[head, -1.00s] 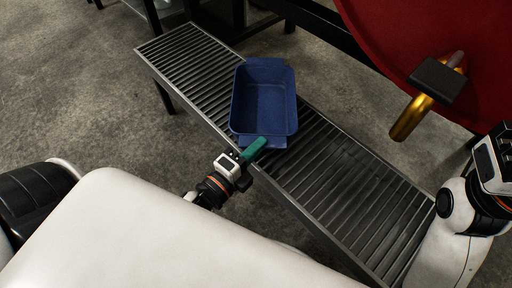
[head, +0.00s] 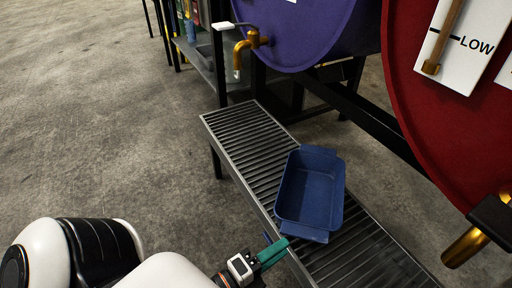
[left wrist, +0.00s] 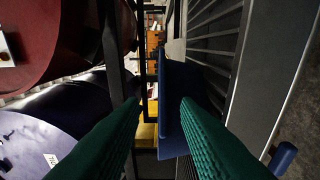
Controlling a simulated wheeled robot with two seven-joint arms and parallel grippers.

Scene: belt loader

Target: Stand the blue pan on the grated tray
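The blue pan (head: 310,190) rests upright on the slatted grated tray (head: 245,135), open side up and empty. My left gripper (head: 285,247) is at the pan's near end, close beside its near handle. In the left wrist view its two green fingers (left wrist: 160,105) are spread apart. The pan's blue edge (left wrist: 170,80) shows between and beyond them, partly hidden by the right finger. A clear gap shows at the left finger. I cannot tell whether the right finger touches the pan. My right gripper is out of the picture.
A red drum (head: 435,110) with a gold tap (head: 465,246) stands right of the tray. A purple drum (head: 300,30) with a gold tap (head: 243,50) stands at the back. A dark beam (head: 370,125) runs behind the tray. The floor at left is clear.

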